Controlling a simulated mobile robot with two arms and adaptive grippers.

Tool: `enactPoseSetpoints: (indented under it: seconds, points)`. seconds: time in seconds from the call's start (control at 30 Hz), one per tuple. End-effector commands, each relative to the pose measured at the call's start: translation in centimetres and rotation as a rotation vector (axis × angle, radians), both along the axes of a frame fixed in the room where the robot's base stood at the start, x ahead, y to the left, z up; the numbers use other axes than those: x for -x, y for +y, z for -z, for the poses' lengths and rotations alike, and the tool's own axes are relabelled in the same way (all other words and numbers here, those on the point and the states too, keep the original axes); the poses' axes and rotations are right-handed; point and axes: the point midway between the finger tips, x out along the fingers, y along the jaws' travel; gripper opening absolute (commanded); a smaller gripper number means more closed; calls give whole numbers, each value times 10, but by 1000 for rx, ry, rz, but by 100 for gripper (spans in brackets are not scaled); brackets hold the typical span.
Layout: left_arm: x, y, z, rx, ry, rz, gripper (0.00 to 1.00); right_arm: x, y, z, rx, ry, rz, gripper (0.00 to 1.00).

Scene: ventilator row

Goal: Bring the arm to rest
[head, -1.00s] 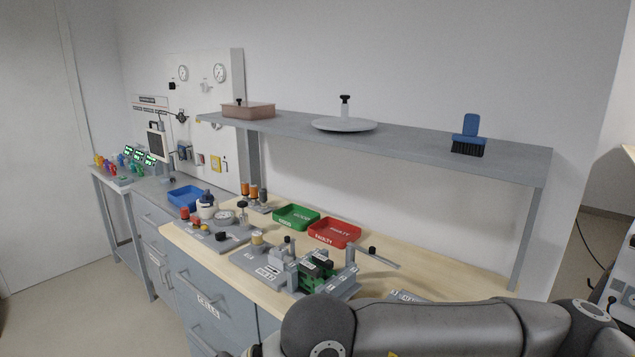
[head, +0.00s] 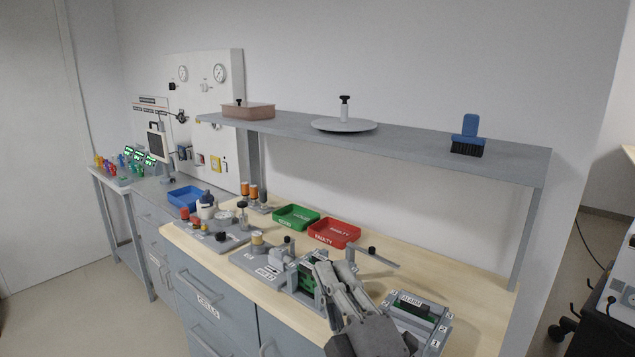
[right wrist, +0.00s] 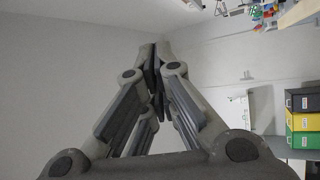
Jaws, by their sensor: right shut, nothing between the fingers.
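My right gripper (head: 333,272) is in front of the workbench in the head view, its fingers pointing up and away over the grey fixture with the green board (head: 306,280), hiding part of it. In the right wrist view the fingertips (right wrist: 160,52) meet with nothing between them, against a bare wall. My left gripper is not in view.
The wooden bench top (head: 385,285) carries a green tray (head: 296,217), a red tray (head: 334,233) and a labelled grey block (head: 418,318) right of my gripper. A grey shelf (head: 410,143) spans above, holding a lidded box, a round plate and a blue brush (head: 469,135).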

Motion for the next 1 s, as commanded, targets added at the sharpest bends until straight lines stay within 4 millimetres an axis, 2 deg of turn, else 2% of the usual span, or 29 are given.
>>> enactPoseSetpoints:
  seconds: [0.03,0.1,0.17,0.23,0.3,0.37,0.4,0.5,0.6,0.7,0.83,0.9,1.0]
  points:
    - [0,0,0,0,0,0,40,-6,-20,34,-76,144,32,0]
    - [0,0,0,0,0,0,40,-8,-45,80,-183,335,79,0]
    - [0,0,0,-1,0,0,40,-3,-65,121,-274,493,128,0]
    - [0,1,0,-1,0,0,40,9,-87,168,-377,671,190,0]
    - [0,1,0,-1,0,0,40,29,-107,211,-474,836,259,0]
    - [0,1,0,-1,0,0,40,50,-121,246,-549,969,322,0]
    - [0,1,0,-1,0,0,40,66,-130,267,-598,1052,365,0]
    - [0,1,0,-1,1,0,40,108,-147,311,-705,1236,475,0]
    - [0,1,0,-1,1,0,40,151,-161,343,-792,1389,584,0]
    - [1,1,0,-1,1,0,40,194,-171,367,-863,1519,691,0]
    - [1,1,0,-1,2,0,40,250,-182,388,-942,1671,834,0]
    - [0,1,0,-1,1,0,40,236,-179,407,-933,1662,822,0]
    - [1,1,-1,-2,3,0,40,230,-178,432,-926,1670,827,0]
